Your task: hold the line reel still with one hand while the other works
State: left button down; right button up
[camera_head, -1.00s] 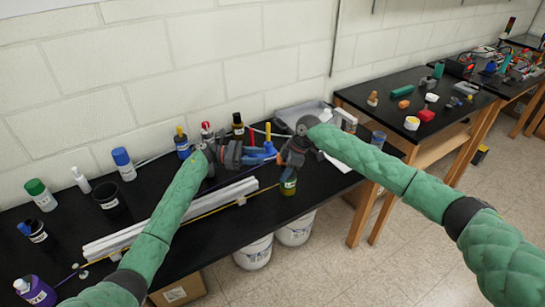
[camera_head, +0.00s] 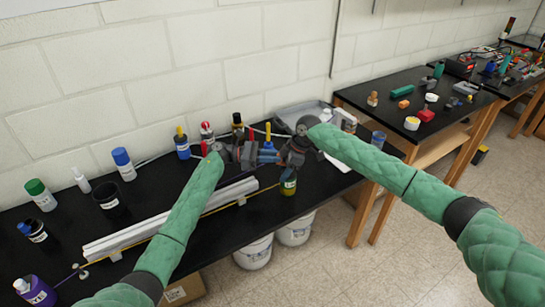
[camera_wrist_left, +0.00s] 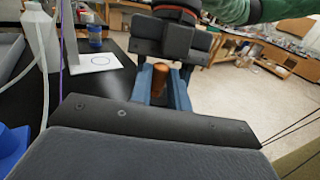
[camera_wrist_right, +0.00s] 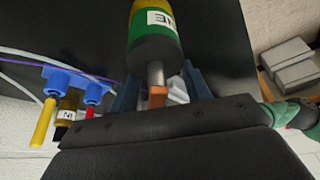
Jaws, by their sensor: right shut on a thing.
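The line reel (camera_head: 288,185) is an olive-yellow cylinder with a green band and a white label. It hangs below my right gripper (camera_head: 279,159) at the bench's front edge. In the right wrist view, the reel (camera_wrist_right: 154,45) has a metal shaft between the fingers of my right gripper (camera_wrist_right: 158,92), which is shut on it. My left gripper (camera_head: 266,158) faces the right one from the left, close by. In the left wrist view, an orange-brown knob (camera_wrist_left: 159,77) stands between the spread fingers of my left gripper (camera_wrist_left: 163,90); contact cannot be told.
A white rail (camera_head: 170,218) lies along the bench front. A blue holder with a yellow and a red tool (camera_wrist_right: 75,82) shows in the right wrist view. Several bottles and a black cup (camera_head: 108,196) stand left. A grey tray (camera_head: 290,113) is behind. Buckets stand under the bench.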

pick_arm(q)
jog(key=shift+w+d+m+g+y, duration=0.1)
jog(key=shift+w+m+g, duration=0.15)
jog(key=shift+m+g, duration=0.4)
jog(key=shift+w+d+m+g+y, duration=0.1)
jog(key=shift+w+m+g, duration=0.15)
jog(key=shift+g, duration=0.7)
jog(key=shift+w+d+m+g+y, duration=0.1)
jog(key=shift+w+m+g, duration=0.1)
jog(key=shift+m+g, duration=0.45)
jog(key=shift+a, duration=0.1)
jog(key=c, duration=1.3)
grip_release()
jog(key=shift+s+f+n, duration=0.1)
jog(key=shift+n, duration=0.15)
